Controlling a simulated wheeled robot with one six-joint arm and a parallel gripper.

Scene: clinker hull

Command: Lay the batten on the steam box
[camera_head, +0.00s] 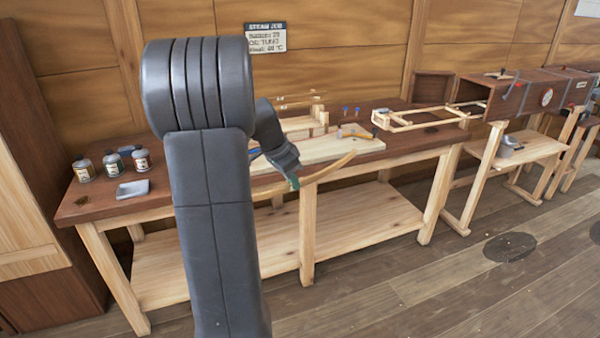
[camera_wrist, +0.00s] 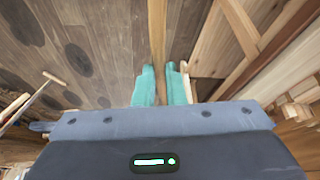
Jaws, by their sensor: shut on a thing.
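The batten (camera_head: 328,170) is a thin, pale wooden strip, slightly curved. My gripper (camera_head: 294,181) is shut on it and holds it in front of the workbench's edge. In the wrist view the batten (camera_wrist: 157,35) runs up between the two teal fingers of my gripper (camera_wrist: 161,82). The steam box (camera_head: 542,92) is a long dark brown wooden box at the right, on trestle legs, with a round white dial on its side. Its near end stands open. The batten's other end is hidden behind my arm.
The workbench (camera_head: 185,192) has bottles (camera_head: 112,165) and a grey tray (camera_head: 133,189) at the left. A pale rack (camera_head: 425,118) reaches from the bench towards the box's open end. The plank floor in front is free.

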